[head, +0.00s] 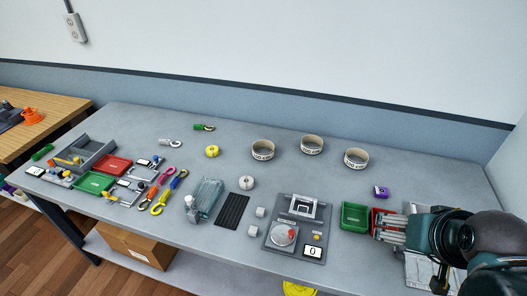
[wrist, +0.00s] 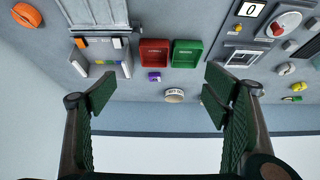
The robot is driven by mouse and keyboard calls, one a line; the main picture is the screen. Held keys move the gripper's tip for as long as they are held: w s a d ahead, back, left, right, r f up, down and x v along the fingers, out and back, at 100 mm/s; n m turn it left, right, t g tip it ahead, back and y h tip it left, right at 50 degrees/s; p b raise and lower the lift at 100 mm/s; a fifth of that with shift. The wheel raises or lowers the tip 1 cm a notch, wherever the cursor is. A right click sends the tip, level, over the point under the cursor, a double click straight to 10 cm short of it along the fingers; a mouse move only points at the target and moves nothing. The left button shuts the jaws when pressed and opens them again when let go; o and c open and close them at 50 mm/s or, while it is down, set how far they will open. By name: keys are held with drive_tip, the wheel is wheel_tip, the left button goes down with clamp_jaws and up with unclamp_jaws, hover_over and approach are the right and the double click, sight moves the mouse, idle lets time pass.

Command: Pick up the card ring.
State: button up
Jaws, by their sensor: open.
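Three cream card rings with dark printing stand toward the back of the grey bench in the head view: a left one (head: 263,150), a middle one (head: 312,145) and a right one (head: 357,158). One printed ring also shows in the wrist view (wrist: 174,95), apart from the fingers and farther off than they are. My gripper (wrist: 158,93) is open and empty, its dark green fingers spread wide on either side of that ring in the picture. In the head view my arm is at the right end of the bench; the fingertips are not clear there.
A green bin (head: 355,216) and a red bin (wrist: 154,53) stand side by side near my arm. A small purple block (head: 381,192) lies between them and the right ring. A grey device with a display (head: 297,235) stands left of the bins. The wall rises behind the bench.

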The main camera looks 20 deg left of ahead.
drive_tip(key=w+a+r+n+g+p, duration=0.1)
drive_tip(key=w+a+r+n+p, duration=0.1)
drive_tip(key=w+a+r, duration=0.35)
drive_tip(key=w+a+r+n+g+p, duration=0.1)
drive_tip(key=w+a+r+n, duration=0.15)
drive_tip(key=w, duration=0.65)
drive_tip(key=w+a+n+g+y+p, duration=0.1)
drive_tip(key=w+a+n+g+p, duration=0.2)
drive_tip(key=w+a, duration=1)
drive_tip(key=w+a+f+n+p, duration=0.1)
drive_tip(key=w+a+f+n, duration=0.2)
drive_tip(key=a, duration=0.6)
drive_tip(key=w+a+f+n+g+p, duration=0.1)
drive_tip(key=w+a+f+n+p, duration=0.1)
drive_tip(key=w+a+f, duration=0.4)
drive_tip(key=w+a+f+n+g+h+p, duration=0.1)
drive_tip(key=w+a+f+n+p, duration=0.1)
drive_tip(key=w+a+f, duration=0.3)
drive_tip(key=a+f+n, duration=0.1)
drive_tip(key=a+f, duration=0.3)
drive_tip(key=a, duration=0.3)
drive_tip(key=shift+w+a+f+n, duration=0.2)
drive_tip(key=shift+w+f+n, duration=0.1)
drive_tip(key=shift+f+n, duration=0.05)
drive_tip(key=shift+f, duration=1.3)
